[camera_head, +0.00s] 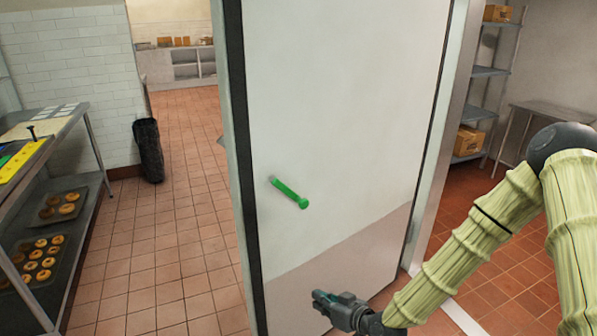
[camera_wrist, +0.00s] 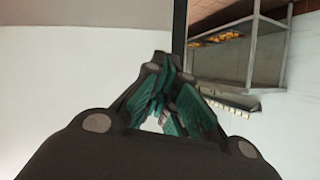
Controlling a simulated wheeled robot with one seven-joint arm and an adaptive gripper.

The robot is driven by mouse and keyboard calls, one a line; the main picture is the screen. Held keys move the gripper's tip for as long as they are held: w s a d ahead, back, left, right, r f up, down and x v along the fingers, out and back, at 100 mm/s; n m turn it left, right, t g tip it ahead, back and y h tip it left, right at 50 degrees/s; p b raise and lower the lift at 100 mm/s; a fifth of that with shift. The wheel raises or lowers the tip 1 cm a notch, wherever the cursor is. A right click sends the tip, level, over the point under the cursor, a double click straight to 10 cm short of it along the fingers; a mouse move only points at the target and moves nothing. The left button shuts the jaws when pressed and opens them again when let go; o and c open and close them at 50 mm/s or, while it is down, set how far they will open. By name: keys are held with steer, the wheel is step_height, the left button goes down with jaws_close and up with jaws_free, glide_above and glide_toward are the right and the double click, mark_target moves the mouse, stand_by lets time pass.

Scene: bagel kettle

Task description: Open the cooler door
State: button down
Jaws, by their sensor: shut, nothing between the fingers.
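The cooler door (camera_head: 340,110) is a tall white panel with a dark edge strip on its left side. It stands swung out from its frame, with the cooler room visible to the right. A green handle (camera_head: 289,192) sticks out from its face near the left edge. My gripper (camera_head: 318,299) is in front of the door's lower part, below and right of the handle and apart from it. In the wrist view my gripper (camera_wrist: 165,88) has its teal fingers together with nothing held, and the door's pale face (camera_wrist: 60,70) fills the left side.
A metal rack with trays of bagels (camera_head: 38,262) stands at the left. A black bin (camera_head: 148,150) stands by the tiled wall. Shelves with cardboard boxes (camera_head: 468,140) are inside the room at the right. The tiled floor (camera_head: 165,255) left of the door is clear.

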steer(key=w+d+r+n+t+y+p, duration=0.1)
steer(key=w+r+p, duration=0.2)
steer(key=r, duration=0.6)
steer(key=w+d+r+t+p, duration=0.1)
steer(key=w+r+t+p, duration=0.15)
steer(key=r, duration=0.65)
steer(key=w+d+r+n+t+y+p, duration=0.1)
steer(key=w+r+p, duration=0.3)
steer(key=r, duration=0.4)
steer(key=p, duration=0.5)
glide_toward(290, 175)
steer(key=x, duration=0.4)
steer(key=shift+p+x, duration=0.3)
steer(key=shift+x, duration=0.6)
